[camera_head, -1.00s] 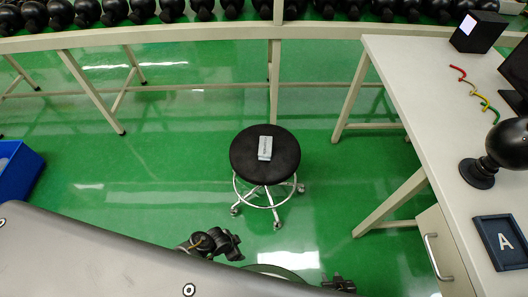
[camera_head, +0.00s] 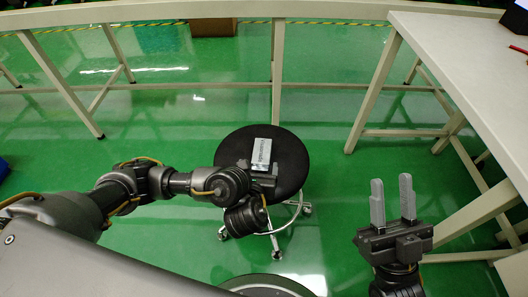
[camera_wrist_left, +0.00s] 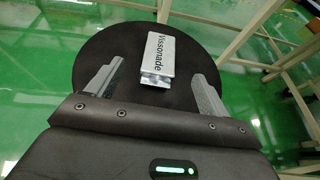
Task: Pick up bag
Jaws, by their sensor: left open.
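The bag (camera_head: 261,152) is a small silver-white pack lying on the round black seat of a stool (camera_head: 292,160). In the left wrist view the bag (camera_wrist_left: 158,54) shows black lettering that reads "Vissonade". My left gripper (camera_wrist_left: 157,72) is open, with one finger on each side of the bag's near end; the bag lies mostly beyond the fingertips. My right gripper (camera_head: 391,190) is open and empty, right of the stool, fingers pointing up in the picture.
A white table (camera_head: 465,70) stands at the right, with its legs near the stool. A long bench (camera_head: 150,12) runs along the back, with a brown box (camera_head: 213,27) below it. The green floor around the stool is clear.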

